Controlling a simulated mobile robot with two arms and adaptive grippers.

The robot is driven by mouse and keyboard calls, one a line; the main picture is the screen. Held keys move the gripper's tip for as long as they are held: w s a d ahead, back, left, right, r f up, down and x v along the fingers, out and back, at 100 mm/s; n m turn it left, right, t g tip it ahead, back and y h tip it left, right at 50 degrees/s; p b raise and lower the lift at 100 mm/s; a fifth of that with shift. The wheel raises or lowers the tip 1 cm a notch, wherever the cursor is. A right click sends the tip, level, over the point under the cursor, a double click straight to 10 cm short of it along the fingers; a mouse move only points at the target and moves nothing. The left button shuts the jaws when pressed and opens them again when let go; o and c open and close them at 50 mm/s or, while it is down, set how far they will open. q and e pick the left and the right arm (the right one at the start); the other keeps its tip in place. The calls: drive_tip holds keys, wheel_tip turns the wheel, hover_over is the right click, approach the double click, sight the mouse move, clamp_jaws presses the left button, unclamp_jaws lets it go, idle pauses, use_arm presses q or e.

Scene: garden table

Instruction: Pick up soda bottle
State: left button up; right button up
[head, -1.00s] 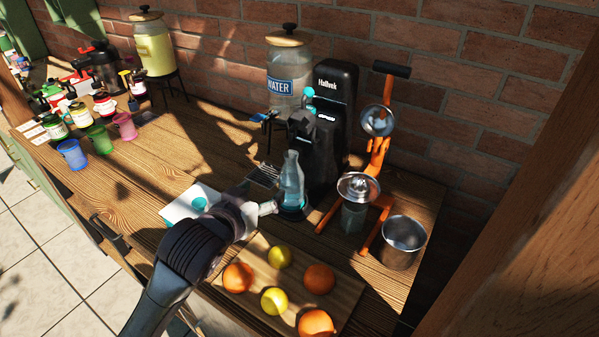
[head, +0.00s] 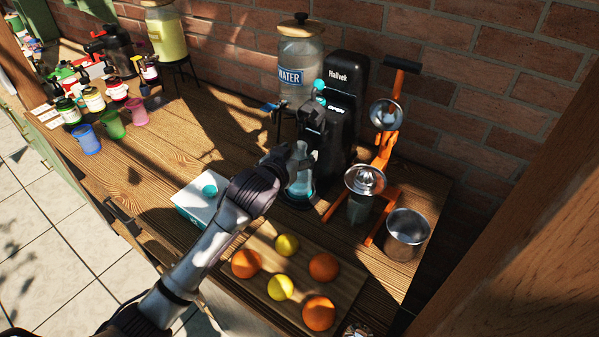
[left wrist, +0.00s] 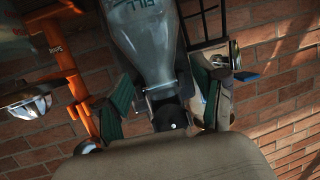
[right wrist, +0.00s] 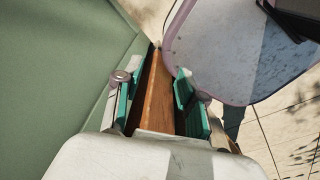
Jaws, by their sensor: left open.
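The soda bottle (head: 299,183) is clear and stands upright on the base of the black soda machine (head: 340,115). My left gripper (head: 285,158) is at the bottle's upper part, and its fingers partly hide the neck in the head view. In the left wrist view the bottle (left wrist: 145,38) appears upside down. My open left fingers (left wrist: 165,92) lie on either side of its neck, with gaps showing. My right gripper (right wrist: 157,98) is open and away from the bottle; a brown wooden strip shows between its fingers.
A water jar (head: 302,65) stands behind the bottle. An orange juicer (head: 385,150) and a steel cup (head: 407,232) are to the right. A cutting board (head: 345,285) with oranges and lemons lies in front. A white-and-teal box (head: 195,205) is under my left arm.

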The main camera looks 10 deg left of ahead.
use_arm(q)
drive_tip(key=shift+x, duration=0.9)
drive_tip(key=shift+s, duration=0.15)
drive_tip(key=shift+c, duration=0.5)
clamp_jaws()
drive_tip(key=shift+r, duration=0.1)
